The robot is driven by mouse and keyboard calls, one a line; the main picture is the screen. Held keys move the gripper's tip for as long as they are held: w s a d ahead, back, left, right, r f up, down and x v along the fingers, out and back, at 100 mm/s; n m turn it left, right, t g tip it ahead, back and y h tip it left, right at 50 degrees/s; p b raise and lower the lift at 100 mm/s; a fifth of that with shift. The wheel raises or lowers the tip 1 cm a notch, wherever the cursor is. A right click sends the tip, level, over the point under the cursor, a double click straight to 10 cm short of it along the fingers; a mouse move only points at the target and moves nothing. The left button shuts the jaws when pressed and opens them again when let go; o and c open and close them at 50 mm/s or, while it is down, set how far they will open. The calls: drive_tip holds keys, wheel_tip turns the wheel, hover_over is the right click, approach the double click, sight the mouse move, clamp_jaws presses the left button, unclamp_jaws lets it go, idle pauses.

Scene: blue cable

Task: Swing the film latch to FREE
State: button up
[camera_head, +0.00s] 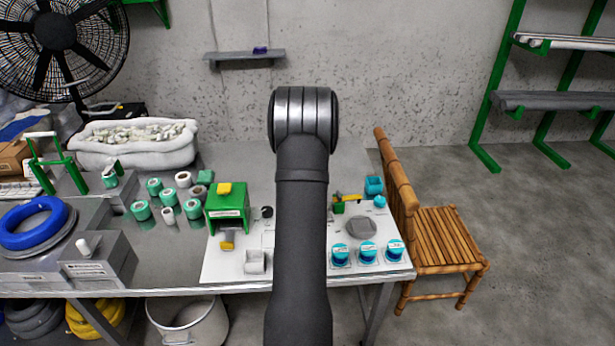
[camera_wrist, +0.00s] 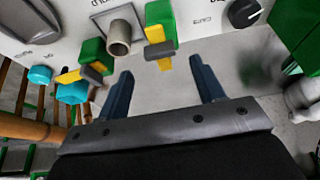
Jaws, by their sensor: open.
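Two latch-like pieces with green blocks and yellow levers show in the wrist view. One (camera_wrist: 158,35) is near the top middle, just beyond my fingertips; its yellow lever has a grey end. The other (camera_wrist: 92,58) is further left. I cannot tell which is the film latch. Lettering beside them is upside down and partly cut off; part looks like HOLD, and I cannot make out FREE. My gripper (camera_wrist: 163,83) is open and empty, its dark blue fingers apart and short of the middle latch. In the head view my arm hides the gripper; one latch (camera_head: 345,198) shows right of it.
A grey cylindrical post (camera_wrist: 119,40) stands between the latches. A black knob (camera_wrist: 243,13) and a green housing (camera_wrist: 300,45) are at right. Cyan pieces (camera_wrist: 72,93) are at left. On the white panel (camera_head: 222,268), cyan-topped spools (camera_head: 368,252) stand at the front right.

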drive_tip(key=v, duration=1.3)
drive_tip(key=shift+s, duration=0.1)
drive_tip(key=x, duration=1.7)
drive_tip(key=shift+f, duration=0.2)
drive_tip(key=shift+r, duration=0.1)
drive_tip(key=shift+w, duration=0.2)
drive_tip(key=shift+a+m+h, duration=0.1)
drive_tip(key=shift+m+h, duration=0.3)
drive_tip(key=shift+m, duration=0.7)
drive_tip(key=v, duration=1.6)
drive_tip(key=shift+s+r, duration=0.2)
drive_tip(key=shift+r, duration=0.05)
idle(0.4)
